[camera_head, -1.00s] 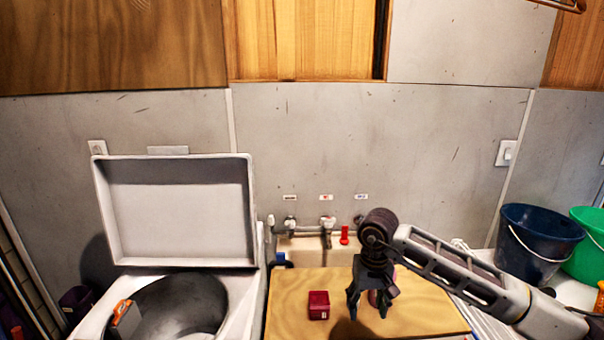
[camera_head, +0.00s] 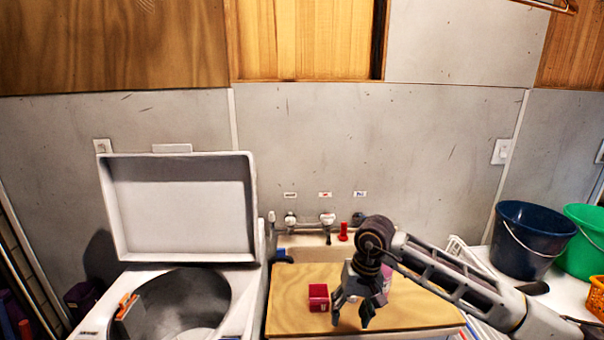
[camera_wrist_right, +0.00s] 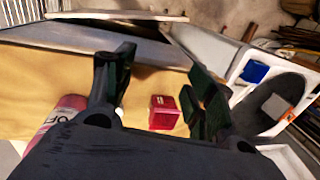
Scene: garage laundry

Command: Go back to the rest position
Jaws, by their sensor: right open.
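My right gripper (camera_head: 352,312) is open and empty above the wooden board (camera_head: 290,276), its fingers pointing down. It also shows in the right wrist view (camera_wrist_right: 160,95), with its two fingers apart. A small red box (camera_head: 318,297) sits on the board just left of the gripper; in the right wrist view the red box (camera_wrist_right: 164,112) appears between the fingers, farther off. A pink container (camera_head: 387,280) stands partly hidden behind the gripper; a pink can (camera_wrist_right: 62,118) shows at the left of the right wrist view. My left gripper is not in view.
An open-lidded washer (camera_head: 180,208) stands at the left, with an orange-and-grey item (camera_head: 127,308) at its drum. A sink with taps (camera_head: 327,220) lies behind the board. A dark blue bucket (camera_head: 535,240) and a green bucket (camera_head: 588,245) stand at the right.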

